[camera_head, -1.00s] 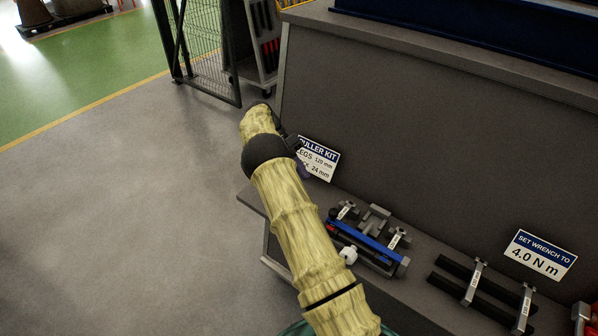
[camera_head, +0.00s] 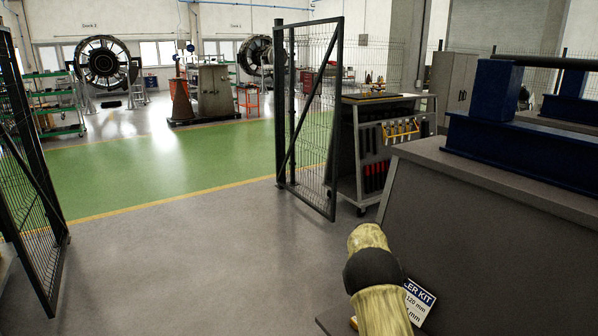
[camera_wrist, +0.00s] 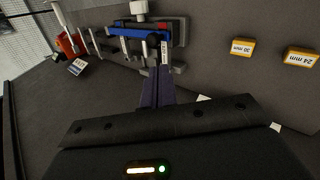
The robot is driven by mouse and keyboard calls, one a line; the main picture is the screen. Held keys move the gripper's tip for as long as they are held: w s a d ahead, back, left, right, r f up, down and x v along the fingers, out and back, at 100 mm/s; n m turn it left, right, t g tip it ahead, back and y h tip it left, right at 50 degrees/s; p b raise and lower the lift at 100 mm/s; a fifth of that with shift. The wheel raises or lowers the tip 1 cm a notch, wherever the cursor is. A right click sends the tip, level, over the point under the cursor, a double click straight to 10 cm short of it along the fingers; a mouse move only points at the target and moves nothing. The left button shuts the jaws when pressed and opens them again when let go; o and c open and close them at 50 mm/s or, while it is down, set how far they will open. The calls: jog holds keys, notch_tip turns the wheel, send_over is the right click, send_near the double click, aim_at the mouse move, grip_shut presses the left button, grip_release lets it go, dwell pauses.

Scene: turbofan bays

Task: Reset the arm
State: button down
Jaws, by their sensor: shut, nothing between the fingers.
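My arm (camera_head: 380,285) shows at the lower right of the head view, a pale yellow sleeve with a black band, beside the grey workbench. My gripper is hidden from the head view. In the wrist view my gripper (camera_wrist: 158,82) shows as dark purple fingers, closed together with nothing between them. They point towards a tool tray with a blue bar (camera_wrist: 138,32) and grey pieces. The picture does not show clearly how far the fingers are from the tray.
The puller kit sign (camera_head: 416,301) stands beside my arm. The grey bench (camera_head: 480,230) fills the right. An open mesh gate (camera_head: 310,120) and a tool cart (camera_head: 385,150) stand ahead. Labelled yellow blocks (camera_wrist: 242,46) show in the wrist view.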

jog(key=s+a+r+n+t+y, duration=0.2)
jog(key=s+a+n+t, duration=0.2)
jog(key=s, duration=0.8)
jog(key=s+a+r+n+t+y, duration=0.1)
jog(key=s+a+r+n+t, duration=0.2)
jog(key=s, duration=0.9)
jog(key=a+n+t, duration=0.2)
jog(key=a+n, duration=0.1)
jog(key=a, duration=0.1)
jog(key=shift+s+a+r+y, duration=0.15)
jog(key=shift+a+y, duration=0.1)
jog(key=shift+y, duration=0.15)
